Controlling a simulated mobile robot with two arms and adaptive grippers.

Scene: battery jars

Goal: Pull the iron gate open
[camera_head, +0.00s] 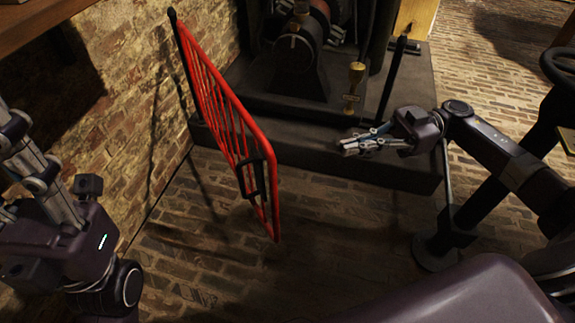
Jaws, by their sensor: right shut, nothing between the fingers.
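The iron gate (228,117) is a red barred panel hinged on a black post (181,58) by the brick wall at the left. It stands swung out at an angle toward me, away from the dark machine's plinth. Its black handle (252,180) is on the near, free end. My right gripper (345,148) is shut and empty, to the right of the gate and apart from it, in front of the plinth. My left gripper (8,212) is at the left edge, partly cut off, and its fingertips do not show clearly.
A dark machine (298,55) stands on a raised plinth (300,154) at the back. A black post (391,80) rises at the plinth's right. A stand with a handwheel (560,65) is at the right. Brick floor (330,230) between the gate and the stand is clear.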

